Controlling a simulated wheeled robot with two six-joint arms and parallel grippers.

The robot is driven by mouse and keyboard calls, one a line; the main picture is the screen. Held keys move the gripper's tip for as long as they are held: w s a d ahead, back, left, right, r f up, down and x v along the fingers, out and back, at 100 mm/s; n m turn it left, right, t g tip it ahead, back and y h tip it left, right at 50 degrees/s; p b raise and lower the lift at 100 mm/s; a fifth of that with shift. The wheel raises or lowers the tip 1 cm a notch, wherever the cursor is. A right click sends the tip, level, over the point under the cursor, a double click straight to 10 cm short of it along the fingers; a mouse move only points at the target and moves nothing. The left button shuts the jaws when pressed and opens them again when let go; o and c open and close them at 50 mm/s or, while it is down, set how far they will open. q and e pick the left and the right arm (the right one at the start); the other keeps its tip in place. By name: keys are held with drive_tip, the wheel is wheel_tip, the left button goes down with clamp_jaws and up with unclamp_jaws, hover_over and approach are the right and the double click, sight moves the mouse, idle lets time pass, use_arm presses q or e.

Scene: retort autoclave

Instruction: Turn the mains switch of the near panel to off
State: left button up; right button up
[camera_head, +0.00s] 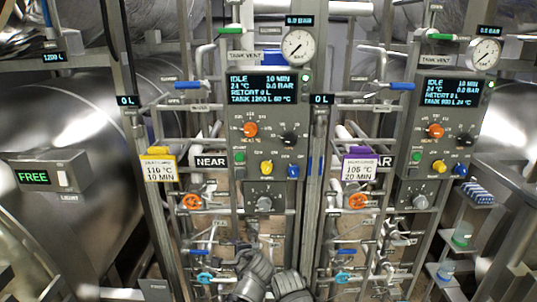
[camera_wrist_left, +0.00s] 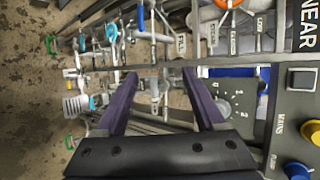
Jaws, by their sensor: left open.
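The near panel (camera_head: 281,140) is the left grey one, beside the NEAR sign (camera_head: 210,162). Its mains switch (camera_head: 264,203) is a grey knob on the lower box, under the yellow and blue knobs. In the left wrist view the MAINS dial plate (camera_wrist_left: 240,92) shows at right, turned sideways, and the knob is partly hidden by a finger. My left gripper (camera_head: 258,262) is below that box in the head view. Its two dark fingers (camera_wrist_left: 160,74) are open, with nothing held between them. The switch's exact position is too small to tell. My right gripper is not in view.
A second, similar panel (camera_head: 440,130) stands at right. A yellow card (camera_head: 159,168) and a purple card (camera_head: 359,168) hang by the panels. Pipes with orange handwheels (camera_head: 191,202) and blue levers (camera_head: 187,85) crowd around. A large steel vessel (camera_head: 65,120) is at left.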

use_arm(q)
drive_tip(key=w+d+r+m+t+h+p, duration=0.1)
drive_tip(key=w+d+r+m+t+p, duration=0.1)
drive_tip(key=w+r+m, duration=0.3)
drive_tip(key=w+d+r+m+t+p, duration=0.1)
drive_tip(key=d+r+m+t+p, duration=0.15)
drive_tip(key=r, duration=0.55)
drive_tip(key=m+t+h+p, duration=0.2)
drive_tip(key=m+t+h, duration=0.15)
drive_tip(key=m, duration=0.75)
approach(267, 170)
drive_tip(key=w, duration=0.2)
drive_tip(key=shift+n+h, duration=0.35)
drive_tip(key=shift+w+a+r, duration=0.1)
drive_tip(key=shift+w+a, duration=0.05)
drive_tip(key=shift+w, duration=1.8)
drive_tip(key=shift+w+a, duration=0.2)
drive_tip(key=shift+w, duration=1.8)
drive_tip(key=shift+s, duration=0.1)
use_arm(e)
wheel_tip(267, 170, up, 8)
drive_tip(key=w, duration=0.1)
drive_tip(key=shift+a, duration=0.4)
use_arm(q)
drive_tip(key=shift+c, duration=0.3)
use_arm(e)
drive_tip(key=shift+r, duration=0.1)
use_arm(q)
clamp_jaws()
